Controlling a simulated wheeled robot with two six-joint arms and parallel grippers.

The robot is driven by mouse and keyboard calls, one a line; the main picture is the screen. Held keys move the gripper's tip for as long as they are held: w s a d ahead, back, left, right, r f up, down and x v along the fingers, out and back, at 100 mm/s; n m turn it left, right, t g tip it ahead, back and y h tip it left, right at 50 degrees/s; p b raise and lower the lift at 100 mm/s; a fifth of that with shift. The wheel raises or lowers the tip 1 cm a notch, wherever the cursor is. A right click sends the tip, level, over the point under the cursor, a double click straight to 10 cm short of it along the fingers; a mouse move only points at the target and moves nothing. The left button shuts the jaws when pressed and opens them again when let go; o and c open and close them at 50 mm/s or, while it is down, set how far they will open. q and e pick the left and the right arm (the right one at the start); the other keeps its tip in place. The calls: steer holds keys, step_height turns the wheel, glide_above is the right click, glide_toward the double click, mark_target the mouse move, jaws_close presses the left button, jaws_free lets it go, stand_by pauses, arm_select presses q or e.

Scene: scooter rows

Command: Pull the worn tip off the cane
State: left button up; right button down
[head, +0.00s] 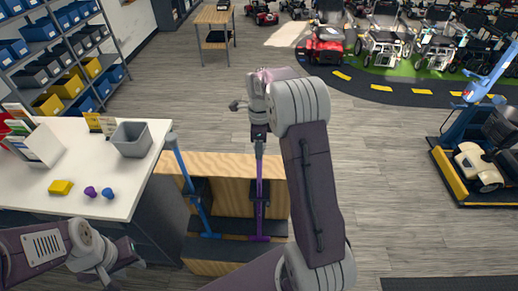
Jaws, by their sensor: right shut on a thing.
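A purple cane (260,195) stands nearly upright in a wooden stand (228,167), its upper end towards me. My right gripper (259,135) points down at that end and is shut on it. The gripper and wrist hide most of this end, so I cannot tell the tip from the shaft. A blue cane (190,182) leans in the same stand to the left, with a greyish piece at its upper end. My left gripper (128,256) is low at the left, apart from the canes and beside the white table; its fingers are too small to read.
The white table (100,160) at the left holds a grey bin (131,139), a yellow block (60,187), and small purple (90,191) and blue (107,193) pieces. A shelf (62,55) stands behind. The floor to the right is clear up to a blue lift (470,125).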

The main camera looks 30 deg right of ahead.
steer(key=shift+r+p, duration=2.9)
steer(key=shift+r, duration=0.1)
step_height(320, 180, up, 3)
steer(key=p, duration=0.2)
steer(key=shift+p, duration=0.3)
step_height(320, 180, up, 2)
steer(key=shift+r, duration=0.1)
